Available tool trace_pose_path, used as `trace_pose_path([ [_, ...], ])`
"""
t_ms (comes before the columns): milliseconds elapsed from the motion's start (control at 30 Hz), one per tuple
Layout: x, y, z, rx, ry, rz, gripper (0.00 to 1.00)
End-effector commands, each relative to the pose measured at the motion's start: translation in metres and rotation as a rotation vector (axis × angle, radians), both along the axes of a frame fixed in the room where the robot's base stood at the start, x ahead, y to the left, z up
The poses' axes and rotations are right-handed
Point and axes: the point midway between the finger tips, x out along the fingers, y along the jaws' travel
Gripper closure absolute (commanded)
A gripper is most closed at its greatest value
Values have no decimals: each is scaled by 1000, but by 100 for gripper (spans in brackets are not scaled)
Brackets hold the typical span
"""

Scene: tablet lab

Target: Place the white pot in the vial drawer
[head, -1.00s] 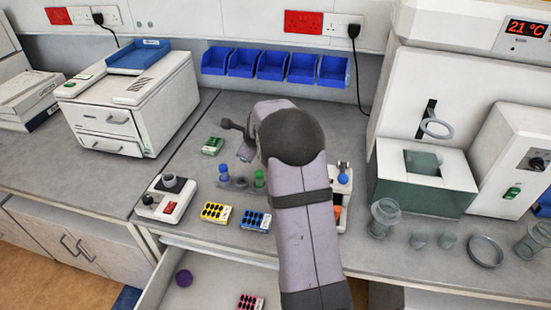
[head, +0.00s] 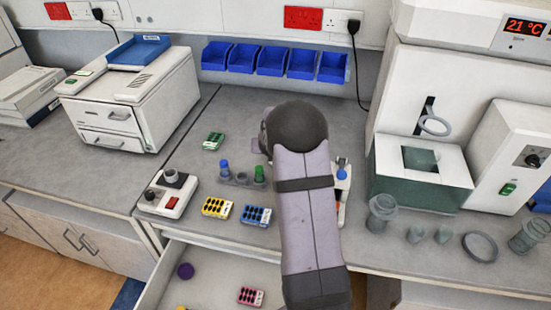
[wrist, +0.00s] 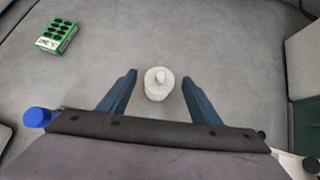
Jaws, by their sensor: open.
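The white pot (wrist: 158,84) stands on the grey bench top in the wrist view, with a small knob on top. My gripper (wrist: 159,78) is open, with one blue finger on each side of the pot and a gap to it on both sides. I cannot tell how high the fingers are above the bench. In the head view my arm hides the pot and the gripper. An open drawer (head: 215,262) below the bench front holds a purple round item (head: 185,271) and a pink blister pack (head: 250,296).
A green blister pack (head: 213,141) lies behind yellow (head: 217,207) and blue (head: 256,215) packs. Blue- and green-capped vials stand in a rack (head: 240,181). A small device (head: 166,193) is left; glassware (head: 382,212) and a green-fronted box (head: 415,185) are right.

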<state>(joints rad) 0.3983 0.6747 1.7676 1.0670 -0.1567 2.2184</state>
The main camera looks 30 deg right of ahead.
Motion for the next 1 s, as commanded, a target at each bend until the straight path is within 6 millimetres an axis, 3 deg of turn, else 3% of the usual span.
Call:
trace_pose_path([
  [467,12,-9,-11,1,0,1,42],
  [1000,39,-27,-40,0,0,1,42],
])
